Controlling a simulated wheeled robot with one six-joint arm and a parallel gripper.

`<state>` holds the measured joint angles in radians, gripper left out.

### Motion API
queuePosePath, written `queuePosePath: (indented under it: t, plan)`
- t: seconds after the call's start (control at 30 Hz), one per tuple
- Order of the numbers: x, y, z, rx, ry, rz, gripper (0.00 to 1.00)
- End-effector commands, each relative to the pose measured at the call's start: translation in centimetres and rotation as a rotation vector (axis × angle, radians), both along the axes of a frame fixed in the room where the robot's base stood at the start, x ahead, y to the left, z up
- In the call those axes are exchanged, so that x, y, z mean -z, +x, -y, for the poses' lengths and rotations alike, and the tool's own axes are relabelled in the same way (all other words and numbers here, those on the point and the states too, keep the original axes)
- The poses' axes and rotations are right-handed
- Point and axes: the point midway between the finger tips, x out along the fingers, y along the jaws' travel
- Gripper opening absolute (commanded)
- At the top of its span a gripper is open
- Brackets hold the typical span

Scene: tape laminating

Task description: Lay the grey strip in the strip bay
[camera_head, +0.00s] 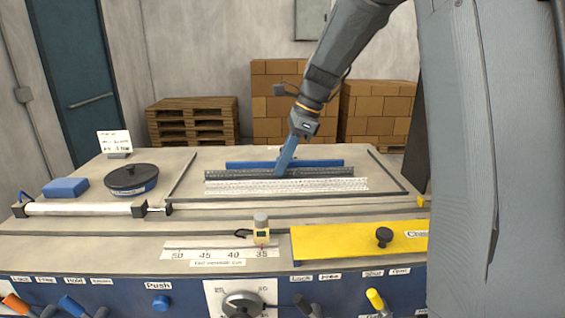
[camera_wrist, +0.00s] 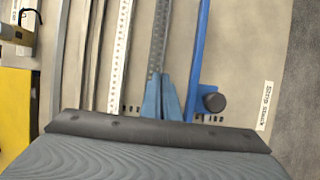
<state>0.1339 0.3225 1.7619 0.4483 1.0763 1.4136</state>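A dark grey perforated strip (camera_head: 235,174) lies across the rear of the table in the head view, between a blue rail (camera_head: 310,163) behind it and a white perforated strip (camera_head: 290,185) in front. In the wrist view the grey strip (camera_wrist: 160,40) runs up to my fingertips. My gripper (camera_head: 279,173) points down with its blue fingers at the middle of the grey strip. In the wrist view the gripper (camera_wrist: 161,78) has its fingers close together at the strip. Whether they clamp it is hidden. I cannot tell which area is the strip bay.
A "Strip stack" label (camera_wrist: 265,107) and a black knob (camera_wrist: 214,102) sit beside the blue rail. A white roller (camera_head: 78,208), black round pot (camera_head: 131,180) and blue block (camera_head: 65,188) stand left. A yellow plate (camera_head: 345,241) and a scale (camera_head: 215,250) are in front.

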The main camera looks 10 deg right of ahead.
Motion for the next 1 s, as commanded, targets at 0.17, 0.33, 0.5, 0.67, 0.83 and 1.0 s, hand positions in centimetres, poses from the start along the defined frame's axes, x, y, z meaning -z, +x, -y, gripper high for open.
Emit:
queuePosePath:
  t: [0.17, 0.33, 0.5, 0.67, 0.83, 1.0]
  plan:
    - [0.0, 0.0, 0.0, 0.0, 0.0, 0.0, 0.0]
    - [0.1, 0.0, 0.0, 0.0, 0.0, 0.0, 0.0]
    - [0.0, 0.0, 0.0, 0.0, 0.0, 0.0, 0.23]
    - [0.0, 0.0, 0.0, 0.0, 0.0, 0.0, 0.23]
    - [-0.2, 0.0, 0.0, 0.0, 0.0, 0.0, 0.23]
    - [-1.2, -0.1, 0.0, 0.0, 0.0, 0.0, 0.23]
